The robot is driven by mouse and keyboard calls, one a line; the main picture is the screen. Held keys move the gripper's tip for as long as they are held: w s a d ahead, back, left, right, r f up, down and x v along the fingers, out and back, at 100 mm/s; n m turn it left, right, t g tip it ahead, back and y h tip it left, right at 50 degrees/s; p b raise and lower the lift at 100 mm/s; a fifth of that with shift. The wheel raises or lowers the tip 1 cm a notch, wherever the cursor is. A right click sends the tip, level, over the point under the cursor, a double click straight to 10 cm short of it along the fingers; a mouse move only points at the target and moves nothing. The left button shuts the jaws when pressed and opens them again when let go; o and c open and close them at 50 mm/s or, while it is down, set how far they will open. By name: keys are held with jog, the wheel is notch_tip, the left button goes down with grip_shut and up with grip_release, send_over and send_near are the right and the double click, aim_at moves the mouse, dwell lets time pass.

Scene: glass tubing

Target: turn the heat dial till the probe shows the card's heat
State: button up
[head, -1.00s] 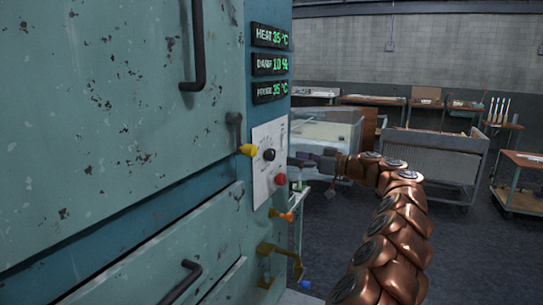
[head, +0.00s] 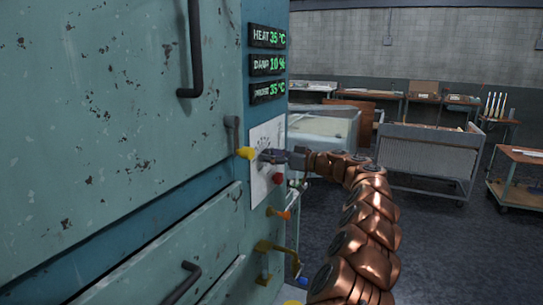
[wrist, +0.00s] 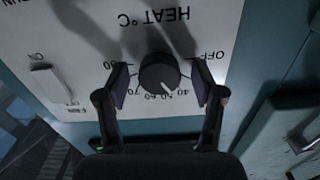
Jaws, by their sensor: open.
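The black heat dial (wrist: 158,72) sits on a white panel (wrist: 75,45) marked HEAT °C, seen upside down in the wrist view. Its pale pointer mark lies near the 40 and 50 marks. My gripper (wrist: 162,80) is open, with one finger on each side of the dial and small gaps visible. The heat readout (head: 268,37) shows 35 °C and the probe readout (head: 267,91) shows 35 °C. I cannot make out a card with a heat on it.
The damp readout (head: 267,64) shows 10 %. A yellow knob (head: 245,153), a red button (head: 278,178) and an orange handle (head: 279,213) stick out near the panel. A white switch (wrist: 52,82) is also on it. Carts and benches stand behind, with open floor between.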

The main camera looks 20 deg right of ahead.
jog(key=shift+c, duration=0.3)
jog(key=c, duration=1.1)
jog(key=shift+m+b, duration=1.2)
jog(key=o, duration=1.2)
jog(key=shift+c, duration=0.2)
